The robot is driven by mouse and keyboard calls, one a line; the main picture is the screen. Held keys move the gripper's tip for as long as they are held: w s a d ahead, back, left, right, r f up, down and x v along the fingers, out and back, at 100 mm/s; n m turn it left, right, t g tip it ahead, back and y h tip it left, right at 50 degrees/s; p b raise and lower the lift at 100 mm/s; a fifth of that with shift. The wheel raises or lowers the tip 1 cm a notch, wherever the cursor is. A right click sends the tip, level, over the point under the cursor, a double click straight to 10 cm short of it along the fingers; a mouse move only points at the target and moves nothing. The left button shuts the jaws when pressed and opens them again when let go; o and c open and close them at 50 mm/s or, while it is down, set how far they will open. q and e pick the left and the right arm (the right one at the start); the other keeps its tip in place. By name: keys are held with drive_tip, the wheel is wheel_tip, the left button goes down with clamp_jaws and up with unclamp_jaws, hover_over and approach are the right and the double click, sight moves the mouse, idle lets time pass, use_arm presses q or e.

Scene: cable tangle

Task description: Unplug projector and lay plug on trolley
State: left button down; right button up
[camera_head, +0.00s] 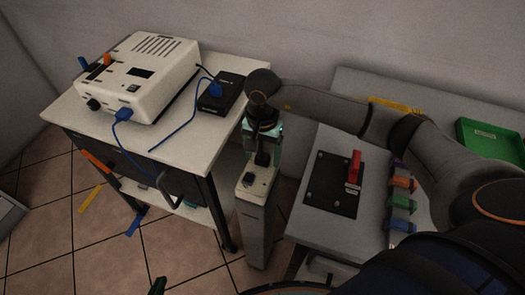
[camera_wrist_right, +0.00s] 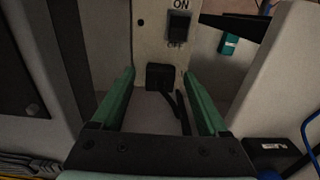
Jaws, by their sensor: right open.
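A white box-shaped device (camera_head: 138,77), possibly the projector, stands on the white-topped trolley (camera_head: 182,160). A blue plug and cable hang at its front. A slim pale socket post (camera_head: 254,222) stands right of the trolley. A black plug (camera_head: 262,158) sits in its top, with a dark switch nearer the head camera. My right gripper (camera_head: 262,134) is over the post; in the wrist view its open green fingers stand either side of the black plug (camera_wrist_right: 160,76), apart from it. The switch (camera_wrist_right: 179,26) marked ON is beyond.
A black adapter (camera_head: 222,92) with a blue plug lies on the trolley's right side. A grey bench at right holds a black panel (camera_head: 333,185) with a red lever, coloured blocks (camera_head: 401,200) and a green tray (camera_head: 490,140). The trolley's front top is mostly clear.

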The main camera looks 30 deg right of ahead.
clamp_jaws()
idle(1.0)
